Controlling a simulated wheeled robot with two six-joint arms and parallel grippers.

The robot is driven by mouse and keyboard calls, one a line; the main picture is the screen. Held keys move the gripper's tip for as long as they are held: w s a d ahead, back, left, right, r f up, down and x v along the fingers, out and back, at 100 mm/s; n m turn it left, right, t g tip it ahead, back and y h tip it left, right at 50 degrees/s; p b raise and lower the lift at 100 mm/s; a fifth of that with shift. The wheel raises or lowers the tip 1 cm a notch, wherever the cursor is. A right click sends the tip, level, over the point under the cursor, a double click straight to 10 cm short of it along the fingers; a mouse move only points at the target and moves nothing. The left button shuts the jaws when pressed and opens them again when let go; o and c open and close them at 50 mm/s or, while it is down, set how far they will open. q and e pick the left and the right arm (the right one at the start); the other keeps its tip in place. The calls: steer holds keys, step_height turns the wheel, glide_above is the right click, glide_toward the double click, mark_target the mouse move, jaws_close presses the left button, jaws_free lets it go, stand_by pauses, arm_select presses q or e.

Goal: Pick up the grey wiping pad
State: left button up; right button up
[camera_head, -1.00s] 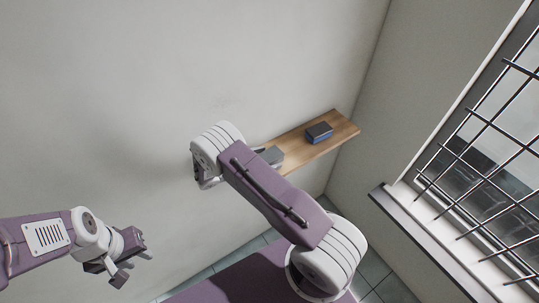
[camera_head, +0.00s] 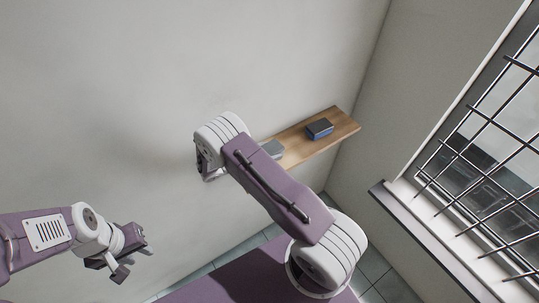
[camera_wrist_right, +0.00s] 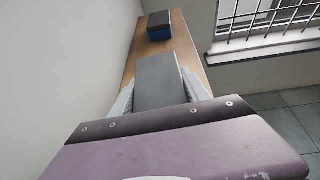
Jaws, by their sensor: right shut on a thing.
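The grey wiping pad (camera_wrist_right: 157,68) is a flat grey block in the right wrist view, between the two pale fingers of my right gripper (camera_wrist_right: 160,88), which is shut on it. In the head view, part of the pad (camera_head: 272,149) shows past my right arm at the near end of the wooden shelf. My right fingers are hidden there behind the arm. Whether a gap lies under the pad is hard to tell. My left gripper (camera_head: 134,258) is at the lower left, open and empty, away from the shelf.
A blue block with a dark top (camera_head: 319,129) lies further along the wooden shelf (camera_head: 343,125); it also shows in the right wrist view (camera_wrist_right: 159,24). A wall runs along the shelf's back. A barred window (camera_head: 485,150) is at the right.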

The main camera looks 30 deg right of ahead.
mark_target(280, 146)
steer(key=r, duration=0.1)
steer(key=s+r+b, duration=0.1)
steer(key=r, duration=0.1)
steer(key=shift+s+r, duration=0.1)
steer(key=shift+s, duration=0.1)
steer(key=s+d+r+b, duration=0.1)
steer(key=s+r, duration=0.5)
steer(key=s, duration=0.4)
steer(key=shift+s+d+b, duration=0.15)
steer(key=shift+d+b, duration=0.1)
steer(key=shift+b, duration=0.05)
